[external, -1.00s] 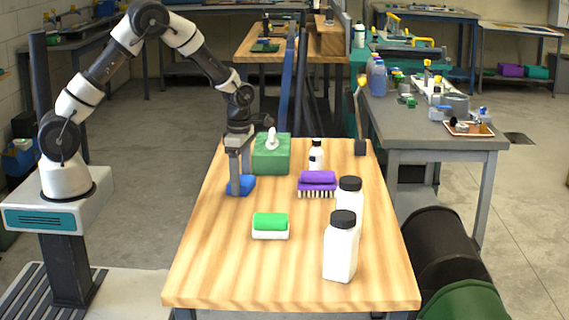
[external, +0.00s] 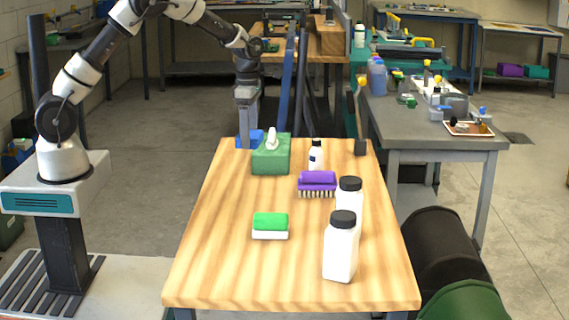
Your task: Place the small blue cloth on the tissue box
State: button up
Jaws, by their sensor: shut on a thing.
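The small blue cloth (external: 243,140) is held in my gripper (external: 248,137), whose jaws point down and are shut on it. The green tissue box (external: 271,160) stands near the far left edge of the wooden table, with a white tissue sticking up from its top. In the picture the cloth is at the upper left of the box, about level with its top, and its right end overlaps the box's far left corner. I cannot tell its exact height or whether it touches the box.
On the wooden table (external: 215,260) are a purple brush (external: 317,182), a green and white sponge (external: 270,226), a small black-capped bottle (external: 316,156) and two larger white bottles (external: 341,255) (external: 349,198). The table's left front is clear. A grey workbench (external: 440,140) stands to the right.

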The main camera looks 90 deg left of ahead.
notch_tip(320, 180, up, 4)
jog(key=n+p, duration=0.1)
jog(key=p, duration=0.3)
send_over(262, 150)
jog(key=shift+n, duration=0.3)
notch_tip(262, 150, down, 10)
jog(key=shift+a+r, duration=0.1)
jog(key=shift+r, duration=0.15)
jog(key=shift+f, duration=0.2)
jog(key=o, duration=1)
jog(key=shift+o, duration=0.2)
